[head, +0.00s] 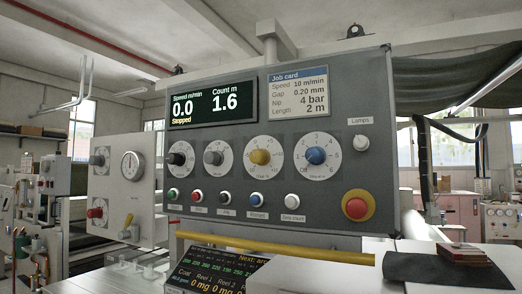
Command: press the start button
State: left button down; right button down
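The control panel (380,120) stands upright in front of me. A green push button (173,195) sits at the left end of its lower button row; the small label under it is too small to read surely. Beside it are a red button (198,196), a black button (226,198), a blue button (257,199) and a white button (291,201). The display (213,102) reads speed 0.0, "Stopped", and count 1.6 m. Neither of my grippers shows in the head view.
Several dials, including a yellow knob (261,157) and a blue knob (316,155), sit above the buttons. A red emergency-stop button (356,208) is at lower right. A yellow bar (270,247) runs below the panel. A gauge box (122,205) stands at left.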

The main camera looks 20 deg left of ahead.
aim_at(171, 194)
jog(key=u, duration=1.3)
